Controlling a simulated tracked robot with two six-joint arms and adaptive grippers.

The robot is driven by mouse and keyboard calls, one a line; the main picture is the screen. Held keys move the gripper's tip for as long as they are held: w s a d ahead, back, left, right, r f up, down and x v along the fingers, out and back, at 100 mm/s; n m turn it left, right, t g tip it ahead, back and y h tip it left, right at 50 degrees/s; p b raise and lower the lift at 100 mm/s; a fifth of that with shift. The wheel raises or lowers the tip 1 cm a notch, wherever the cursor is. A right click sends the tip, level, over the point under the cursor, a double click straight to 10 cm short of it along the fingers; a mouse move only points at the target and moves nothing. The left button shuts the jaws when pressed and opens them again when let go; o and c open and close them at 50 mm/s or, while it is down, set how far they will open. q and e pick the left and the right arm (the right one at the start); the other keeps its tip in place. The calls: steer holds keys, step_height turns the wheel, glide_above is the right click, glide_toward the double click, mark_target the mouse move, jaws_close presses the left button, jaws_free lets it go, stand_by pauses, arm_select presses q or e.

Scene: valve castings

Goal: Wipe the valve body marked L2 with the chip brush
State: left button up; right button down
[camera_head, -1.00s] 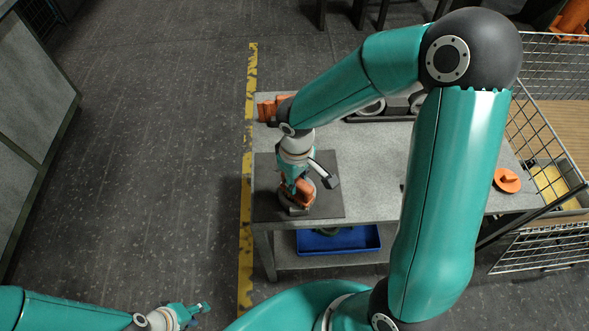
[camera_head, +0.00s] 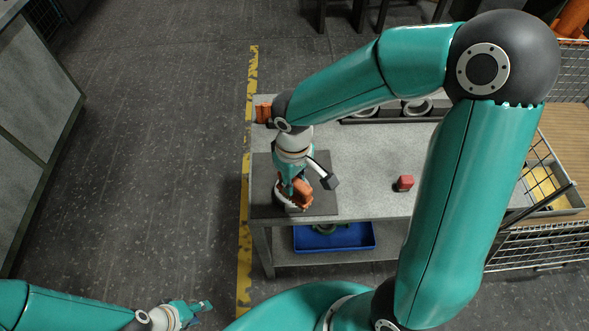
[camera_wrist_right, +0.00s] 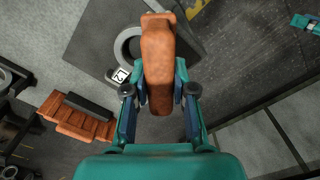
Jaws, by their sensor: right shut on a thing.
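The valve body (camera_wrist_right: 122,52) is a grey ring-shaped casting on a dark mat (camera_wrist_right: 88,38). Its white tag (camera_wrist_right: 120,75) appears turned in the right wrist view, and I cannot read it for certain. My right gripper (camera_wrist_right: 158,92) is shut on the orange-brown chip brush (camera_wrist_right: 158,55), which overlaps the casting in that view. Whether the brush touches it I cannot tell. In the head view the brush (camera_head: 302,193) and right gripper (camera_head: 294,186) hide most of the casting. My left gripper (camera_head: 190,310) is low at left, away from the table; its jaw opening is unclear.
A red block (camera_head: 404,183) lies on the grey table (camera_head: 365,160). An orange stepped block (camera_head: 263,112) stands at the back left corner. A black tray (camera_head: 385,118) with ring parts is at the back. A blue bin (camera_head: 335,238) is below. A wire cage (camera_head: 545,245) stands right.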

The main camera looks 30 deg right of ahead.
steer(key=shift+r+p, duration=0.5)
steer(key=shift+r, duration=0.55)
